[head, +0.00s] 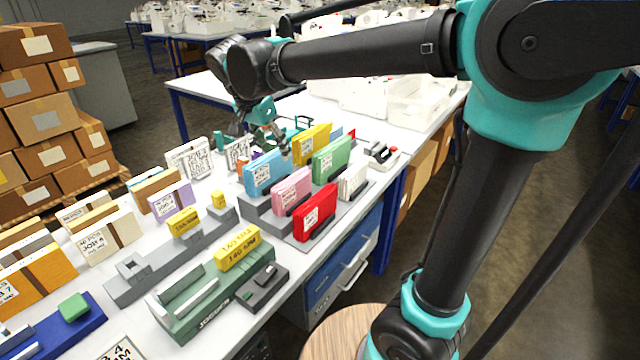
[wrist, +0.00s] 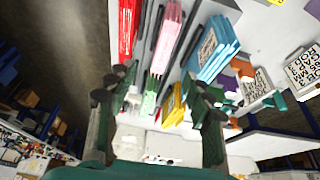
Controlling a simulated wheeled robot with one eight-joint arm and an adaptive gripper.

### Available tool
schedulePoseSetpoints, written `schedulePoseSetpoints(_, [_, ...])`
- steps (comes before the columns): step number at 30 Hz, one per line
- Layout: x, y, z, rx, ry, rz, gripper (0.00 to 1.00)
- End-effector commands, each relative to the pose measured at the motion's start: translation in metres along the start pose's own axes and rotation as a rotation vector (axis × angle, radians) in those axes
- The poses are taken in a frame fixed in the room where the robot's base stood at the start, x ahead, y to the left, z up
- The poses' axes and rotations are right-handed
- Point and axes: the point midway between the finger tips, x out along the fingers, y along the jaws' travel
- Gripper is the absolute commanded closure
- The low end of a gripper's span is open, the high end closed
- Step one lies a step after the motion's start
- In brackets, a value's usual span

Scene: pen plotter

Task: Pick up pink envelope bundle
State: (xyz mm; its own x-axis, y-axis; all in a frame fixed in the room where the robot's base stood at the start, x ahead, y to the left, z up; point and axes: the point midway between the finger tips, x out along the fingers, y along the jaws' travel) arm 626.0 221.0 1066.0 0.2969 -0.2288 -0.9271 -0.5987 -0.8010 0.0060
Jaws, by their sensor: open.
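The pink envelope bundle (head: 292,190) stands upright in a grey rack, between the blue bundle (head: 266,172) and the red bundle (head: 314,211). In the wrist view the pink bundle (wrist: 167,38) shows edge-on, beyond the fingertips and roughly between them in the picture. My gripper (head: 270,137) is in the head view above the back of the rack, near the blue and yellow bundles. In the wrist view my gripper (wrist: 158,92) has its fingers spread wide, with nothing held. It is apart from the pink bundle.
A yellow bundle (head: 312,141), a green bundle (head: 332,158) and a white bundle (head: 352,181) share the rack area. Grey and green machines (head: 210,290) with yellow blocks stand in front. Cardboard boxes (head: 45,120) are stacked at left. The air above the rack's front is clear.

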Motion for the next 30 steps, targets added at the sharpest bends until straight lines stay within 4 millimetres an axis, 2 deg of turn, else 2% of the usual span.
schedulePoseSetpoints(2, [-0.007,-0.006,0.003,0.014,0.006,0.002,0.48])
schedulePoseSetpoints(5, [-0.001,-0.007,0.004,0.022,0.009,0.003,0.48])
schedulePoseSetpoints(21, [0.099,-0.007,0.002,0.023,0.009,0.003,0.48])
schedulePoseSetpoints(30, [0.120,-0.009,0.001,0.022,0.008,0.003,0.48])
